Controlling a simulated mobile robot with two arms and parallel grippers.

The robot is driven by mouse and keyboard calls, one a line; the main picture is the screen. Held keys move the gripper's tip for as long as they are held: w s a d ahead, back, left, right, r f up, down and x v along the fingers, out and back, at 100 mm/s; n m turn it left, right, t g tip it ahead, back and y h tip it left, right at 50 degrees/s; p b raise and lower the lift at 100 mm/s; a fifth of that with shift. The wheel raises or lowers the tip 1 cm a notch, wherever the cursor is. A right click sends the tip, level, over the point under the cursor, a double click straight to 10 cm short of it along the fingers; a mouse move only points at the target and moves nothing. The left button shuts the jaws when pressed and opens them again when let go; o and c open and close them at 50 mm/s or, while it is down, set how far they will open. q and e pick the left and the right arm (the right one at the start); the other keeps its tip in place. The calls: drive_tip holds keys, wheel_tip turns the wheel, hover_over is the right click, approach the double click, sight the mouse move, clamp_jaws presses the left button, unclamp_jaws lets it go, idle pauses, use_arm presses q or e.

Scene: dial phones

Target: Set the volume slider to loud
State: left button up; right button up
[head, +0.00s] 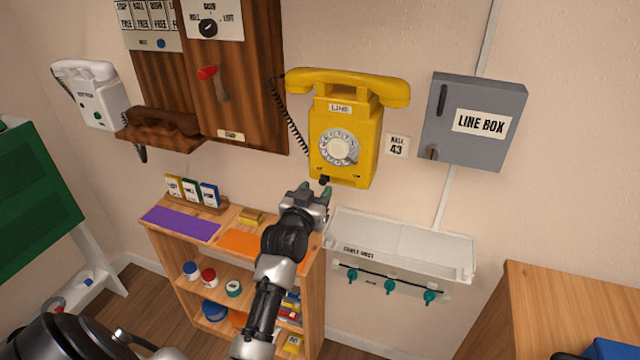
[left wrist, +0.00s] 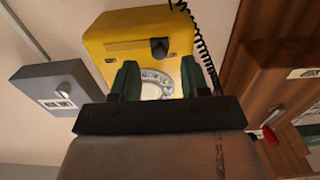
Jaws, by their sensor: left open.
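The yellow dial phone (head: 345,130) hangs on the wall, its handset on top. A small black slider knob (head: 325,180) sits at its lower edge, left of centre. In the left wrist view the phone appears turned over, with the black knob (left wrist: 159,47) on its underside face between small dark marks. My left gripper (head: 317,191) is just below the phone, fingers pointing up at it. In the left wrist view the open green fingertips (left wrist: 158,76) frame the dial, with the knob beyond them. I cannot tell whether they touch the phone. My right gripper is not in view.
A grey line box (head: 473,120) is on the wall right of the phone. A wooden wall cabinet (head: 240,100) and coiled cord are left. Below are a shelf unit (head: 230,224) and a white cable tray (head: 400,240). The wall between phone and tray is clear.

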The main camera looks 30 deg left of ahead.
sight(324, 180)
use_arm(q)
drive_tip(key=shift+x, duration=1.5)
clamp_jaws()
